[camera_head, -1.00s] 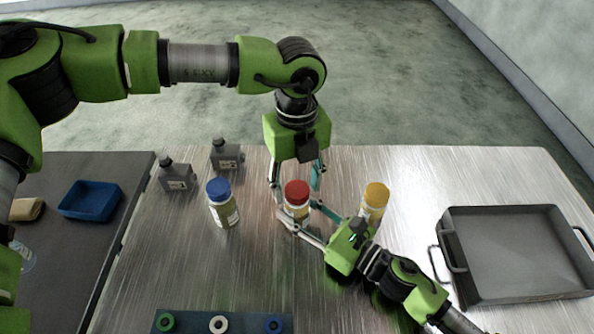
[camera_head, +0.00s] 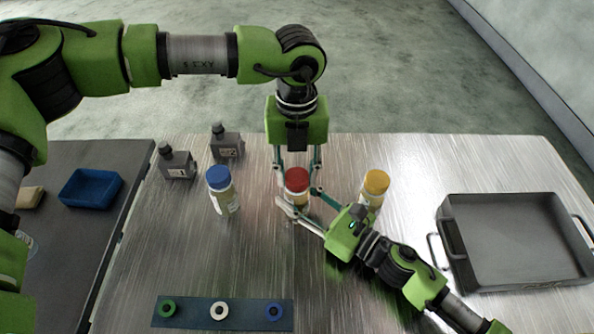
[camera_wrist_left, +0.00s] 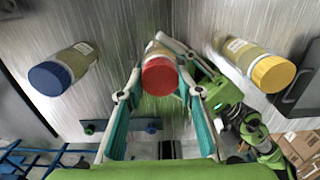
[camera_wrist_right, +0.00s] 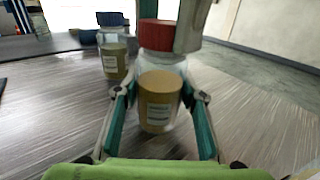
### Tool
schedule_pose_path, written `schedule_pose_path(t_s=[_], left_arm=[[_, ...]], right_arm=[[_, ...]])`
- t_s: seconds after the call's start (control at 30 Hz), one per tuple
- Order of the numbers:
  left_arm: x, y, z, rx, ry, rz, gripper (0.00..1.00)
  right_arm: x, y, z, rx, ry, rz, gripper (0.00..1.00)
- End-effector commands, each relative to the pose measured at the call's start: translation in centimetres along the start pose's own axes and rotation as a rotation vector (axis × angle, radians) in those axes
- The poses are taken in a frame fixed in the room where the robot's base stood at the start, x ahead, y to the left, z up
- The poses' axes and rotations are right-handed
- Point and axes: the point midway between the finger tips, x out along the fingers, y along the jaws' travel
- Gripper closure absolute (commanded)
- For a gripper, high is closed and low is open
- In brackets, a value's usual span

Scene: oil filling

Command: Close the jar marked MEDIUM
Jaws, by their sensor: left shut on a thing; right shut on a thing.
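A jar with a red lid (camera_head: 297,180) stands upright on the metal table between my two grippers. Its lid (camera_wrist_left: 159,76) is on top in the left wrist view, and its glass body with a yellowish filling and a label shows in the right wrist view (camera_wrist_right: 159,105). My left gripper (camera_head: 297,178) comes from above and is shut on the red lid. My right gripper (camera_head: 300,205) reaches in low from the right and is shut on the jar body. The label text is too small to read, so I cannot tell which jar is MEDIUM.
A blue-lidded jar (camera_head: 222,192) stands to the left and a yellow-lidded jar (camera_head: 374,188) to the right, close to my right gripper. Two grey bottles (camera_head: 177,163) stand at the back left. A grey tray (camera_head: 515,245) lies right; a strip with rings (camera_head: 190,312) lies in front.

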Motion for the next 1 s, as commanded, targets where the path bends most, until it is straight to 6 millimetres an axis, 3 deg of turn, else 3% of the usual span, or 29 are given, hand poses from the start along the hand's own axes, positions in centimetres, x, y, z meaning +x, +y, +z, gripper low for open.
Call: schedule_pose_path(t_s=[1.0], left_arm=[[0.15,0.06,0.13,1.994,0.000,0.004,0.93]], right_arm=[[-0.01,0.01,-0.01,0.000,0.000,0.000,1.00]])
